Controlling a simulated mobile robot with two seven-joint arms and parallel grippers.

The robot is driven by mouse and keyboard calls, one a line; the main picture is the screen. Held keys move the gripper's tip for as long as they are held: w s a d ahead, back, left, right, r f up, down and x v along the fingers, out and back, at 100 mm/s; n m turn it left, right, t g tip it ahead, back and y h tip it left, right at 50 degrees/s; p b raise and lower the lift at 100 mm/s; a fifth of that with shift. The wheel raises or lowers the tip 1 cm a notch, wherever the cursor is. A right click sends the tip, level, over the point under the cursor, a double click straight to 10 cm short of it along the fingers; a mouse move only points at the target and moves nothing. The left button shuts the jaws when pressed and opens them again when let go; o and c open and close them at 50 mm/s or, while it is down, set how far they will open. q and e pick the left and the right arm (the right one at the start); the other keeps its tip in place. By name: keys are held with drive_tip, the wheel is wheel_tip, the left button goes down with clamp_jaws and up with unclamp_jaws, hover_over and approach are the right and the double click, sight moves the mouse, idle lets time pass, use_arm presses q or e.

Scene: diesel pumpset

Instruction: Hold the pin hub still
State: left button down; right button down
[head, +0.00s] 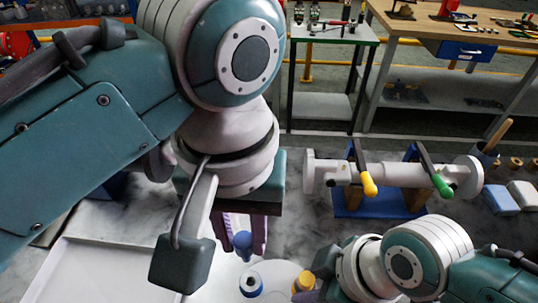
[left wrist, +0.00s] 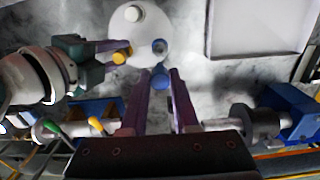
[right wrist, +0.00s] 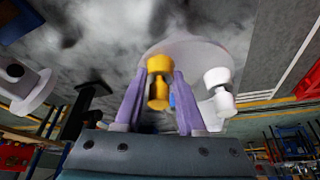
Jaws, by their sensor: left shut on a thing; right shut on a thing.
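The pin hub is a pale round disc (head: 278,272) low in the middle of the head view, also seen in the left wrist view (left wrist: 138,28) and right wrist view (right wrist: 200,52). It carries a yellow pin (right wrist: 158,66), a white pin (right wrist: 217,80) and a blue-ringed post (head: 251,285). My right gripper (right wrist: 160,88) is shut on the yellow pin at the hub's edge. My left gripper (head: 243,240) points down beside the hub's blue-ringed post, its purple fingers shut on a blue piece (left wrist: 159,78). That piece looks apart from the post. My right fingertips are mostly hidden in the head view.
A white tray (head: 100,272) lies at left. A white flanged pipe (head: 395,175) with yellow-handled and green-handled levers rests on a blue stand behind the hub. Blue and white blocks (head: 500,200) sit at right. Workbenches (head: 470,30) stand beyond.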

sight(246, 259)
idle(0.3)
use_arm(q)
drive_tip(key=shift+f, duration=3.9)
drive_tip(key=shift+f, duration=1.55)
drive_tip(key=c, duration=0.6)
unclamp_jaws()
drive_tip(key=shift+r, duration=0.1)
wheel_tip(246, 259, up, 12)
drive_tip(key=shift+f, duration=0.1)
use_arm(e)
drive_tip(key=shift+c, duration=2.1)
unclamp_jaws()
